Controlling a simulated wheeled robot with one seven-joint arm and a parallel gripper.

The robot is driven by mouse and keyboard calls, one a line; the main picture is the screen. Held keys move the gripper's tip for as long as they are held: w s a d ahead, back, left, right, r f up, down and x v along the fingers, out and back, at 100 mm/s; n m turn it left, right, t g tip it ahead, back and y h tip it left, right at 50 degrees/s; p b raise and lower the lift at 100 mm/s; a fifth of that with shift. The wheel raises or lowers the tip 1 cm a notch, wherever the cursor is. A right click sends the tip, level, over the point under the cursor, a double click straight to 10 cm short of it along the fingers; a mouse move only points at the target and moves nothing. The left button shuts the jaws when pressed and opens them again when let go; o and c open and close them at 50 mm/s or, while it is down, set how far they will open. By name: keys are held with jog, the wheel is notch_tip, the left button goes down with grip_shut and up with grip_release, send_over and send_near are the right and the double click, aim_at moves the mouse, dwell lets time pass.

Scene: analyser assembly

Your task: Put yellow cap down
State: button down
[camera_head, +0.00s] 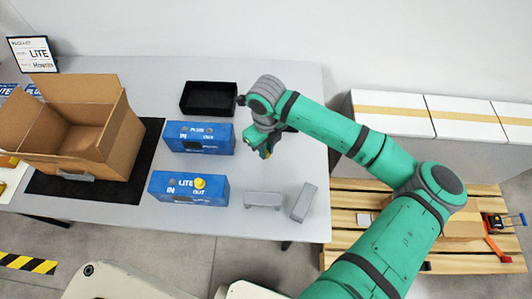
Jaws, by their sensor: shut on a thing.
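My gripper (266,150) hangs above the table to the right of the blue PLUS box (200,148). It is shut on a small yellow thing, most likely the yellow cap (267,154); only a sliver of it shows below the fingers, and the arm hides the rest.
An open cardboard box (122,140) stands on a black mat (48,185) at the left. A black tray (191,110) lies at the back. Two grey blocks (263,199) (303,203) lie near the front right. Table surface (258,176) between them and the gripper is clear.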

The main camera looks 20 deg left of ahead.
jog(key=shift+f, duration=1.55)
jog(key=shift+f, duration=0.15)
jog(key=c, duration=1.7)
grip_release()
notch_tip(320, 180, up, 12)
jog(key=shift+r, duration=0.2)
